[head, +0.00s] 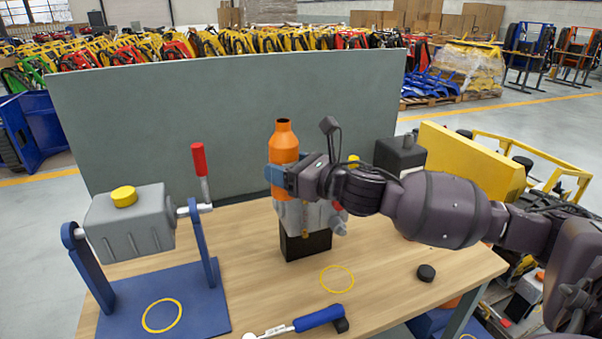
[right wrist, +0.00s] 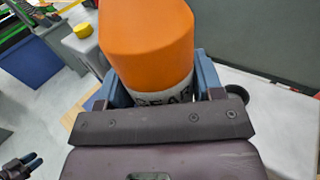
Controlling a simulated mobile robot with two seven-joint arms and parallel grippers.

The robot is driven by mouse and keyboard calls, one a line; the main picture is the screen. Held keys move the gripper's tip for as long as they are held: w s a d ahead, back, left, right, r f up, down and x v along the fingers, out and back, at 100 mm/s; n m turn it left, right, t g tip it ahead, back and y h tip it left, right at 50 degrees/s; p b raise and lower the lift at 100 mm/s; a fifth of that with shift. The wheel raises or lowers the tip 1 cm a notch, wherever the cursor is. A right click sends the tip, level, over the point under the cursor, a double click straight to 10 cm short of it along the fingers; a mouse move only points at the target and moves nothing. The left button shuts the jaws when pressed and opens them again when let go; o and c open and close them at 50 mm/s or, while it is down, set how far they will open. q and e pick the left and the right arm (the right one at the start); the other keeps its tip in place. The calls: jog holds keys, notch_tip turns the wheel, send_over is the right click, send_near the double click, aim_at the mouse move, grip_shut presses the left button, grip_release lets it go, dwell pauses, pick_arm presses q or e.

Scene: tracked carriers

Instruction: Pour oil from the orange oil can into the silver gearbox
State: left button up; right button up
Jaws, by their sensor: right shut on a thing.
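The orange oil can (head: 284,143) is upright in the head view, its narrow neck on top with a dark mouth. My right gripper (head: 281,180) is shut around its lower part; the right wrist view shows the can (right wrist: 150,40) between both blue fingers, above a partly hidden pale label. A silver housing (head: 297,216), which fits the gearbox, stands on a black block just below the can and gripper. My gripper and wrist hide much of its top. Whether the can touches it I cannot tell. My left gripper (right wrist: 30,162) shows small at the right wrist view's lower left corner.
A grey box (head: 135,225) with a yellow cap (head: 124,196) hangs on a blue stand, with a red-handled lever (head: 199,165). A blue-handled tool (head: 318,318) and black disc (head: 426,272) lie on the table. A grey-green panel (head: 200,110) stands behind.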

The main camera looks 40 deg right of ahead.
pick_arm(q)
jog(key=shift+w+r, duration=0.15)
pick_arm(e)
jog(key=shift+r, duration=0.15)
jog(key=shift+r+m+p, duration=0.15)
jog(key=shift+m+p, duration=0.15)
jog(key=shift+m, duration=0.5)
jog(key=shift+w+d+r+m+g+p, duration=0.1)
jog(key=shift+m+g+p, duration=0.05)
jog(key=shift+m, duration=0.4)
jog(key=shift+d+m+g+p, duration=0.1)
jog(key=shift+m+g+p, duration=0.05)
jog(key=shift+m, duration=0.4)
jog(key=shift+w+d+m, duration=0.15)
jog(key=shift+m, duration=1.25)
jog(key=shift+m+g, duration=0.3)
jog(key=shift+m, duration=0.1)
pick_arm(q)
jog(key=shift+w+r+p, duration=0.25)
jog(key=shift+r+p, duration=0.05)
jog(key=shift+r, duration=0.9)
pick_arm(e)
jog(key=shift+f+m, duration=0.2)
jog(key=shift+m, duration=0.1)
pick_arm(q)
jog(key=shift+w+r, duration=0.15)
jog(key=shift+w, duration=0.05)
